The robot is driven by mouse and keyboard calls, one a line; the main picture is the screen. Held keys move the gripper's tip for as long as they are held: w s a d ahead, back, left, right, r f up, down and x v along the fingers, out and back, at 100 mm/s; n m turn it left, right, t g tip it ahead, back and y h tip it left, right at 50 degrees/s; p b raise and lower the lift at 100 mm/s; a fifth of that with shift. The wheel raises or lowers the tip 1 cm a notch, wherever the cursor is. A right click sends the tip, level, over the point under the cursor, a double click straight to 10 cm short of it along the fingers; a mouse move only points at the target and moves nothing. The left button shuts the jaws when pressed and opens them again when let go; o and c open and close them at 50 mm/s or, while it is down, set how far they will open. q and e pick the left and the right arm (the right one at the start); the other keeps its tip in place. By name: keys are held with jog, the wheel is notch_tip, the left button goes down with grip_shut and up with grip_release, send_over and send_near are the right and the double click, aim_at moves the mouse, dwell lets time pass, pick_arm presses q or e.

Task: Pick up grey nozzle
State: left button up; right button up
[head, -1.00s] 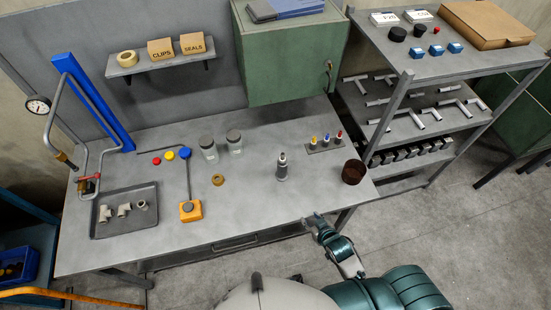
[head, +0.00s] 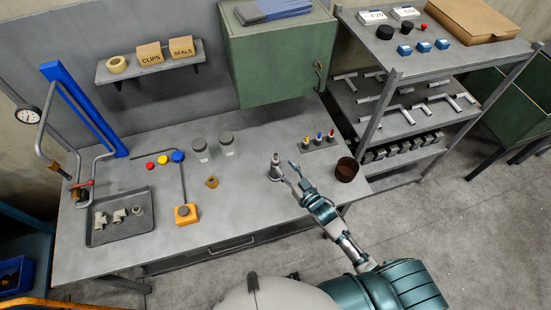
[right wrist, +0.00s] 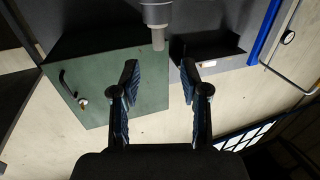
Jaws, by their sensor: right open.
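The grey nozzle (head: 275,170) stands upright on the workbench (head: 250,215), right of the middle. It also shows in the right wrist view (right wrist: 156,14) at the top, its narrow tip hanging downward in that picture. My right gripper (head: 288,174) is just right of the nozzle, with its fingers pointing at it. In the right wrist view my right gripper (right wrist: 159,78) is open and empty, its two fingers spread apart and the nozzle beyond the fingertips, roughly centred between them. My left gripper is not in view.
A rack (head: 320,144) with several coloured small bottles and a dark brown cup (head: 346,170) stand right of the nozzle. The bench front is clear.

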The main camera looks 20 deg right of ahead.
aim_at(277, 157)
jog(key=x, duration=0.7)
jog(key=shift+w+f+p, duration=0.35)
jog(key=shift+w+p, duration=0.05)
grip_shut()
